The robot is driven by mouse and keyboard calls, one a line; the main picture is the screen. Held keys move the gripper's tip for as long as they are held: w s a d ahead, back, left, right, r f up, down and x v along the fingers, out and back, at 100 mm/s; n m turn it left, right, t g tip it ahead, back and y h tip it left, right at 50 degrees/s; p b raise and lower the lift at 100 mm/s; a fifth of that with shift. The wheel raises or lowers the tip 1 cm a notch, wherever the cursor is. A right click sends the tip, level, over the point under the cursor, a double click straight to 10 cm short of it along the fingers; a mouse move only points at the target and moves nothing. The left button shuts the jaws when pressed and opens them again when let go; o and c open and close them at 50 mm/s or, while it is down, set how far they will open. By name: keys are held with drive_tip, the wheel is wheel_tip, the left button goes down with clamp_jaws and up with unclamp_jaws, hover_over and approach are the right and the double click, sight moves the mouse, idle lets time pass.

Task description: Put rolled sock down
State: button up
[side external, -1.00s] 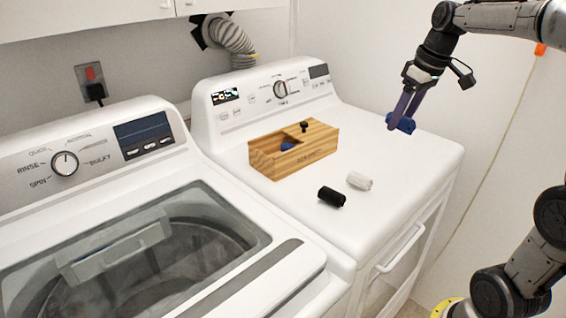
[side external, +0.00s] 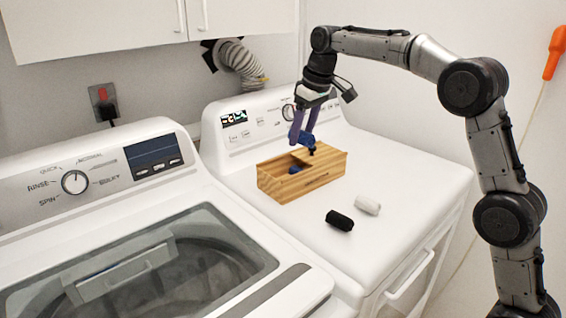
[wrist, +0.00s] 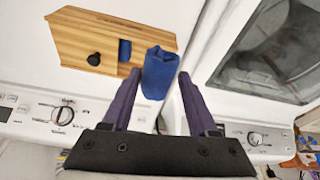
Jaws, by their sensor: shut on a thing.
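My gripper (side external: 302,139) is shut on a blue rolled sock (side external: 308,140) and holds it above the back part of the wooden box. In the wrist view the held sock (wrist: 160,74) sits between the purple fingertips, beside the box's end. The wooden box (side external: 312,182) stands on the dryer; its lid with a black knob (wrist: 94,59) leaves part of the top open. Another blue item (side external: 295,169) shows inside through that opening. A black rolled sock (side external: 340,220) and a white rolled sock (side external: 367,205) lie on the dryer in front of the box.
The dryer top (side external: 420,185) is clear to the right of the box. Its raised control panel (side external: 262,120) stands behind the box. A washer with a closed glass lid (side external: 150,275) is at the left. White cupboards (side external: 150,22) hang above.

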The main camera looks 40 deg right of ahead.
drive_tip(key=w+f, duration=0.8)
drive_tip(key=f, duration=0.1)
drive_tip(key=shift+d+f, duration=0.3)
drive_tip(key=shift+f, duration=0.35)
drive_tip(key=shift+f, duration=0.6)
drive_tip(key=o, duration=1.3)
drive_tip(key=shift+o, duration=0.2)
drive_tip(key=v, duration=1.3)
drive_tip(key=shift+r, duration=0.2)
